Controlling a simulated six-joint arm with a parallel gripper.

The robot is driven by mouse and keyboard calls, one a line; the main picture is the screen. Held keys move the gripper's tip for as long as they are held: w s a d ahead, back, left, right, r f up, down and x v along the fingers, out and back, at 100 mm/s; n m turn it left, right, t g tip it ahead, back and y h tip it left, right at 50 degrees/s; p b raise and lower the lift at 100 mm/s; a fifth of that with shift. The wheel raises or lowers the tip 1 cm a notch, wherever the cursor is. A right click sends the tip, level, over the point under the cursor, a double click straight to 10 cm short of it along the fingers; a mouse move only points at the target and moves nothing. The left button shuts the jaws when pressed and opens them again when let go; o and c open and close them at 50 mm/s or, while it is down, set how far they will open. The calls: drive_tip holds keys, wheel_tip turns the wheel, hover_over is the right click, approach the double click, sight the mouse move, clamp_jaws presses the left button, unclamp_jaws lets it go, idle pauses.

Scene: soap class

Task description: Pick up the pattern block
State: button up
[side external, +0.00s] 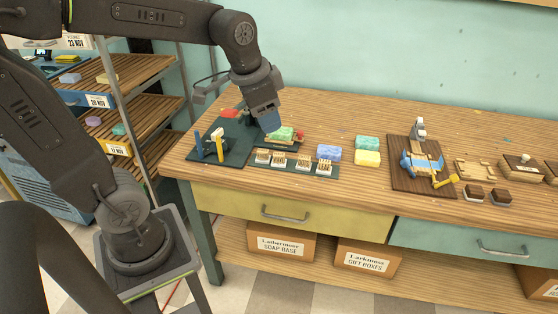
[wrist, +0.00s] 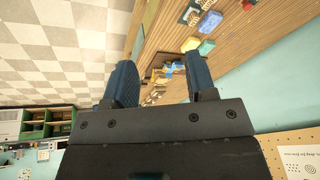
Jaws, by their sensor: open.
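A dark green strip (side external: 312,172) on the bench holds several small pale blocks with wood and patterned parts. One of these blocks (side external: 324,166) stands at its right end. Which one is the pattern block I cannot tell at this size. My gripper (side external: 270,132) is above the bench, just behind the strip, close to a green soap (side external: 281,133) on a small tray. Its blue fingers stand apart with nothing between them in the wrist view (wrist: 163,85). The side view does not show whether a finger touches the green soap.
A dark green board (side external: 236,155) with blue and yellow posts stands left of the strip. Blue (side external: 328,153), green (side external: 367,143) and yellow (side external: 367,158) soaps lie to its right. Farther right is a wooden board (side external: 405,182) with a blue-and-yellow device. Bare bench shows along the front.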

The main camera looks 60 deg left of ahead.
drive_tip(key=w+a+f+m+g, duration=0.2)
drive_tip(key=w+a+f, duration=0.2)
drive_tip(key=w+a, duration=0.45)
drive_tip(key=m+g, duration=0.2)
drive_tip(key=m, duration=0.1)
hover_over(279, 154)
wheel_tip(279, 154, down, 10)
drive_tip(key=shift+h, duration=0.3)
wheel_tip(279, 154, down, 8)
drive_tip(key=shift+w+a+r, duration=0.1)
drive_tip(key=shift+w+r, duration=0.05)
drive_tip(key=shift+r, duration=0.1)
drive_tip(key=shift+f, duration=2.85)
drive_tip(key=shift+c, duration=0.3)
clamp_jaws()
